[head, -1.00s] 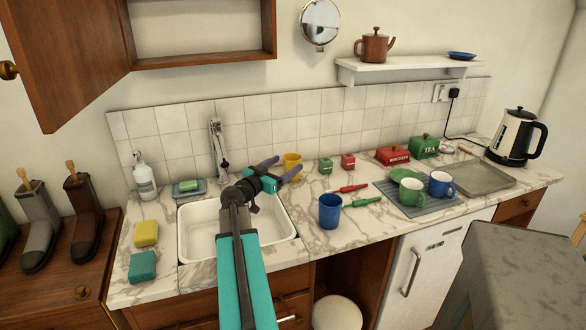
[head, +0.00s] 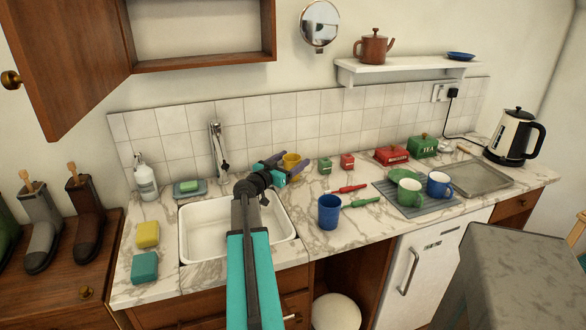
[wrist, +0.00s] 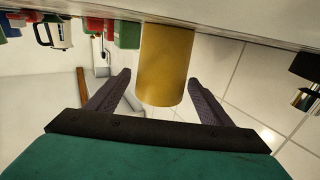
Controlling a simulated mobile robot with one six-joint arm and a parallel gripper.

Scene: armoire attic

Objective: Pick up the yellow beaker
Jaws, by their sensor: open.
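The yellow beaker (head: 291,161) stands on the marble counter behind the right back corner of the sink, near the tiled wall. My gripper (head: 288,164) is right at it in the head view, and its fingers partly cover the beaker. In the wrist view, which looks upside down, the beaker (wrist: 165,65) is between and just beyond the two open fingertips (wrist: 160,75). A gap shows on both sides, wider on the left. The gripper is open and empty.
The white sink (head: 200,245) lies under my arm, with the tap (head: 219,148) to the left. A blue cup (head: 330,212) stands to the right. An open cupboard door (head: 70,60) hangs upper left.

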